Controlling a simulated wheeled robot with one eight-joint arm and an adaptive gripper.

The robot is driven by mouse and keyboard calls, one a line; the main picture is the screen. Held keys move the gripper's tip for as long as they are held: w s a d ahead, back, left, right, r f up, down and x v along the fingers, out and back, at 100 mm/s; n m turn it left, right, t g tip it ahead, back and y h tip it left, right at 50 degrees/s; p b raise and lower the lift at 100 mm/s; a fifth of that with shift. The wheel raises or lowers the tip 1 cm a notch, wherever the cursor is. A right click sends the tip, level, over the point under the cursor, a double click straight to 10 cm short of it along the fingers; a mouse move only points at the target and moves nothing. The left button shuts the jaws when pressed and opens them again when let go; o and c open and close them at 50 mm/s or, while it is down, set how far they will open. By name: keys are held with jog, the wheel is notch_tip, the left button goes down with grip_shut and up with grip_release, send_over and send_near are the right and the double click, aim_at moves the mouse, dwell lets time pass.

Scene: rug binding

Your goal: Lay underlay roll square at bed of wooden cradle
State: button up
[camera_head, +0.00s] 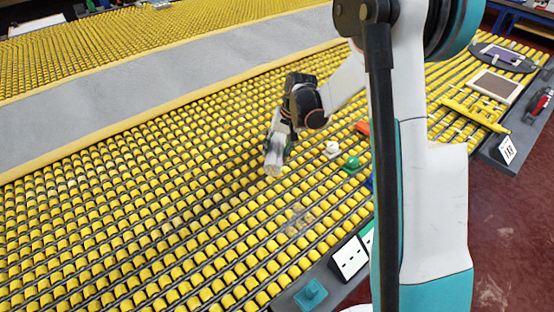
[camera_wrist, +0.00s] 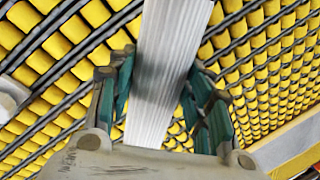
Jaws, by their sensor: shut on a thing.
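My gripper (camera_head: 279,138) is above the yellow roller table, pointing down, shut on a pale roll. The underlay roll (camera_head: 273,160) is whitish and shows its rounded end below the fingers.
A white knob (camera_head: 332,149), a green piece (camera_head: 351,165) and an orange piece (camera_head: 362,127) sit right of my gripper. A pale-framed brown panel (camera_head: 494,85) lies at the far right. A faint clear object (camera_head: 297,220) lies nearer. The rollers at left are clear.

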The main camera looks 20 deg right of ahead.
jog(key=shift+f+b, duration=0.65)
jog(key=shift+f, duration=1.4)
jog(key=shift+f, duration=0.1)
jog(key=o, duration=1.2)
